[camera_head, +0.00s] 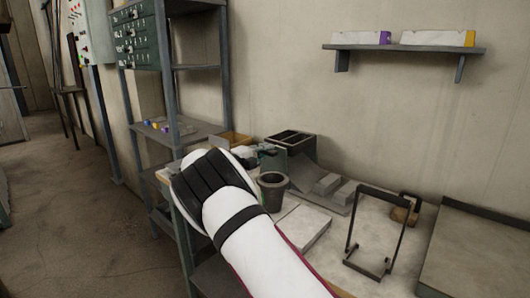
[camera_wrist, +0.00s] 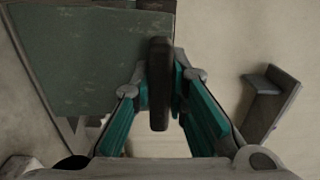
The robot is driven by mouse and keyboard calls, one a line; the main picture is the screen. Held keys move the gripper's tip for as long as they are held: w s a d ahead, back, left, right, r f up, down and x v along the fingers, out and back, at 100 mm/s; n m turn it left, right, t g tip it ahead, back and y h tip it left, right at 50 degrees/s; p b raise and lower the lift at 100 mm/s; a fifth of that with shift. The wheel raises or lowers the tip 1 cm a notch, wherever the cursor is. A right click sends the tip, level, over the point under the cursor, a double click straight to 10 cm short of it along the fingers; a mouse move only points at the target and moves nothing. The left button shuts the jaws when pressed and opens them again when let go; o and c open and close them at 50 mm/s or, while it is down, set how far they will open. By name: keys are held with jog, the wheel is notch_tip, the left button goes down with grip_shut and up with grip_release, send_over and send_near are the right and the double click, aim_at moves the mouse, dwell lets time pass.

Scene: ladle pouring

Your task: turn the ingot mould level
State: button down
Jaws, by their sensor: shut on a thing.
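The ingot mould looks to be the dark grey-green box (camera_head: 289,139) with two open cavities, at the back of the bench in the head view. A greenish flat face (camera_wrist: 95,65), probably its side, fills the upper left of the wrist view. My gripper (camera_wrist: 160,105) is shut on a dark, rounded handle (camera_wrist: 159,75), which stands between its teal-padded fingers. The handle seems to join the mould, but the joint is not clear.
A dark crucible-like pot (camera_head: 272,190) stands just in front of the box. A shelf rack (camera_head: 172,85) stands at the left.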

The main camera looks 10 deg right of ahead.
jog(key=shift+f, duration=0.1)
jog(key=c, duration=1.6)
grip_release()
jog(key=shift+o, duration=0.2)
jog(key=shift+a, duration=0.1)
jog(key=v, duration=1.2)
